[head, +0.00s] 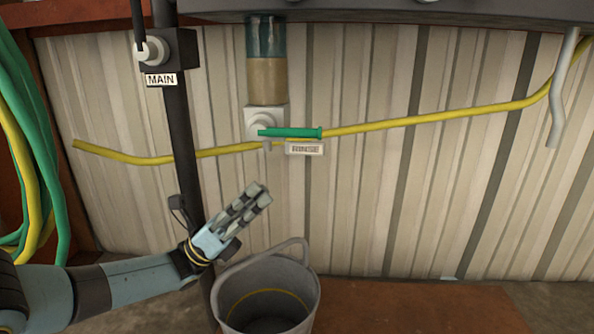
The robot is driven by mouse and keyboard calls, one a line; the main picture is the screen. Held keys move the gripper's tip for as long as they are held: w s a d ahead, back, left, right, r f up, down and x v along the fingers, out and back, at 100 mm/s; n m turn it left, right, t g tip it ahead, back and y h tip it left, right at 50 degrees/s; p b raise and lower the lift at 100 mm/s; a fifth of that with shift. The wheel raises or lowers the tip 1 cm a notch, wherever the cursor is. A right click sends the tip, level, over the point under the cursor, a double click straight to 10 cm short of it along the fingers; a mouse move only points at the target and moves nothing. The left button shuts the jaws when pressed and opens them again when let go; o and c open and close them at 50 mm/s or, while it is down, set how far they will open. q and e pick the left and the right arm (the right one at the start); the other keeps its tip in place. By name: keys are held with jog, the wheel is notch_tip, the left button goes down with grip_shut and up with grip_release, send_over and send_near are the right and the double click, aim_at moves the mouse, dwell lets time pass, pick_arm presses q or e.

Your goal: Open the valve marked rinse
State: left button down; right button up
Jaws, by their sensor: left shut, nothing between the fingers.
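The rinse valve (263,118) is a pale body below a blue-and-tan pipe on the corrugated wall. Its green lever (290,132) lies horizontal, pointing right. A white label (304,149) reading RINSE hangs just under the lever. My left gripper (262,192) is shut and empty, below and a little left of the lever, apart from it. Its fingers point up and right. My right gripper is not in view.
A valve marked MAIN (152,52) is on a dark post at upper left. A yellow hose (430,118) runs across the wall behind the lever. A grey bucket (228,288) stands below my gripper. Green and yellow hoses (32,170) hang at left.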

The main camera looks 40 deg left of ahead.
aim_at(287, 131)
pick_arm(q)
jog(key=x, duration=0.9)
jog(key=shift+w+d+r, duration=0.2)
jog(key=shift+d+r, duration=0.1)
jog(key=shift+r, duration=0.1)
